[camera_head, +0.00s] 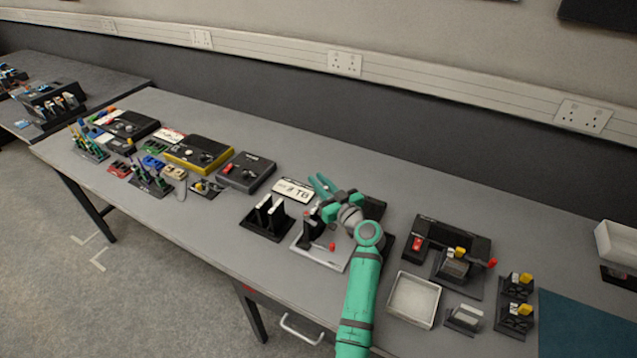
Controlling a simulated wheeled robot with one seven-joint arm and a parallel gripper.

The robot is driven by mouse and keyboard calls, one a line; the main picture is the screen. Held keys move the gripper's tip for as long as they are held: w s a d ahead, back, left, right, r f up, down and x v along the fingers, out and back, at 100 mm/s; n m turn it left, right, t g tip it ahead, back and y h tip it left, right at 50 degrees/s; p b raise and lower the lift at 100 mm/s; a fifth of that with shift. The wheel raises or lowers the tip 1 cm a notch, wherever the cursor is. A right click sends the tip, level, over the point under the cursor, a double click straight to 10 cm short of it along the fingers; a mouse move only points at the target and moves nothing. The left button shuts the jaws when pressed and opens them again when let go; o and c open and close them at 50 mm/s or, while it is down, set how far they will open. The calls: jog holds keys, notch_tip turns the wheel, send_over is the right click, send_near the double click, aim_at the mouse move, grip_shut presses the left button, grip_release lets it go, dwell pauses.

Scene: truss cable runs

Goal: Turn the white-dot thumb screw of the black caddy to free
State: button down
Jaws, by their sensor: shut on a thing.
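My gripper (322,187) points up and left from the end of my green arm, over the middle of the table. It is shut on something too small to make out. Below and beside it a black holder (312,232) stands on a white-edged plate (333,263). A black caddy-like stand (266,221) with pale upright pieces is left of the plate. I cannot tell which black piece is the caddy. The white-dot thumb screw cannot be made out, and my gripper and wrist hide part of this area.
A "T8"-like label plate (293,191) lies behind the stand. A black box with a red switch (417,243), a pale tray (413,300) and small black holders (516,288) are on the right. Dark and yellow boxes (200,153) crowd the left. The front middle edge is clear.

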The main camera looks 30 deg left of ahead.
jog(key=c, duration=1.7)
grip_release()
jog(key=shift+o, duration=0.2)
jog(key=shift+d, duration=0.45)
jog(key=v, duration=1)
jog(key=shift+s+a, duration=0.1)
